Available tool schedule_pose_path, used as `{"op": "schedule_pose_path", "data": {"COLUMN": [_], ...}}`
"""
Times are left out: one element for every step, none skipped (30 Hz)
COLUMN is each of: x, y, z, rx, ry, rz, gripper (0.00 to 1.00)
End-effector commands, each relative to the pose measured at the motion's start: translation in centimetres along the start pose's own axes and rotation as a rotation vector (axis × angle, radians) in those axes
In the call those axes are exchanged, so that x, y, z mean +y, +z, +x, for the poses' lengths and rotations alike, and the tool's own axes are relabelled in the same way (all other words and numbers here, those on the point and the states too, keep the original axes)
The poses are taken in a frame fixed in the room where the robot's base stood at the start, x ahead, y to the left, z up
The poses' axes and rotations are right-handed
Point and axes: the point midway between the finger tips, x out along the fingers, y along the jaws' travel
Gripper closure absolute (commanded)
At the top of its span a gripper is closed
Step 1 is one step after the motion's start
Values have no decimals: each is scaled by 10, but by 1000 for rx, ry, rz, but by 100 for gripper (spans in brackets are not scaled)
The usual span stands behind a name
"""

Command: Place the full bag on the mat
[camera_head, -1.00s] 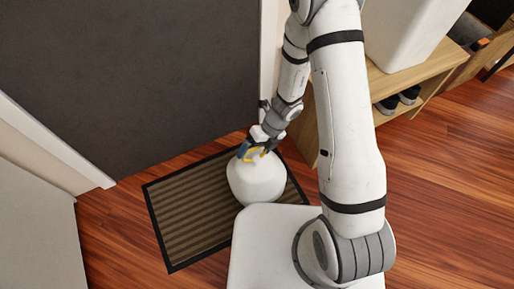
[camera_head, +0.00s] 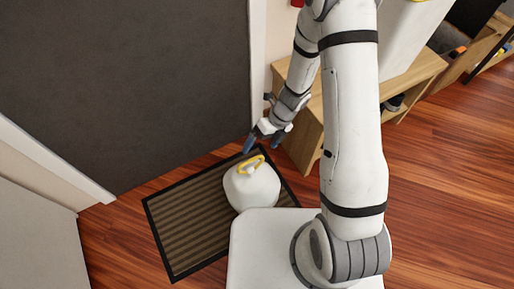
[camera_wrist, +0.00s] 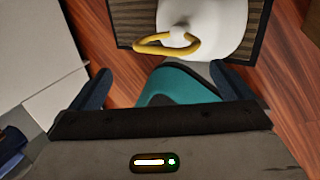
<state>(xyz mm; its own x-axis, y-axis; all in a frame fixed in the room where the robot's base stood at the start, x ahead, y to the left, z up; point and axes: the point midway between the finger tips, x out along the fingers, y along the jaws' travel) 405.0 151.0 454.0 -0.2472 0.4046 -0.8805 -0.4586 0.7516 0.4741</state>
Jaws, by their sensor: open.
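The full bag is a rounded white bag (camera_head: 252,189) with a yellow handle (camera_head: 249,165) on top. It sits upright on the mat (camera_head: 180,215), a striped brown mat with a black border on the floor. In the wrist view the bag (camera_wrist: 222,25) and its yellow handle (camera_wrist: 166,44) show at the top, beyond the fingertips. My gripper (camera_head: 262,141) is open and empty, a little above and behind the bag in the head view, apart from the handle. In the wrist view its two fingers (camera_wrist: 165,88) are spread wide with nothing held between them.
A dark door (camera_head: 130,90) stands behind the mat. A wooden shoe bench (camera_head: 410,85) with shoes and a white container (camera_head: 408,40) on it is at the right. Wooden floor (camera_head: 450,190) is clear at the right.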

Motion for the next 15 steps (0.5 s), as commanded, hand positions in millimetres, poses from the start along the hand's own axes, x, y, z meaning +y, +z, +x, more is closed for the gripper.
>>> {"op": "schedule_pose_path", "data": {"x": [1,1,1,0,0,0,0,0,0,1,2,3,5,7,11], "y": [0,0,0,0,0,0,0,0,0,0,0,0,0,0,-1], "z": [-9,-12,-14,-16,-17,-18,-18,-18,-19,-21,-24,-30,-36,-44,-56], "rx": [-1,-1,-1,0,0,1,1,1,0,-1,-3,-6,-9,-13,-16], "ry": [0,0,0,0,0,0,0,0,0,-1,-3,-7,-12,-18,-28], "rz": [0,0,0,0,-1,-1,-1,-1,-8,-19,-38,-80,-124,-178,-266], "gripper": [0,0,0,0,0,0,0,0,0,0,0,0,0,0,0]}}
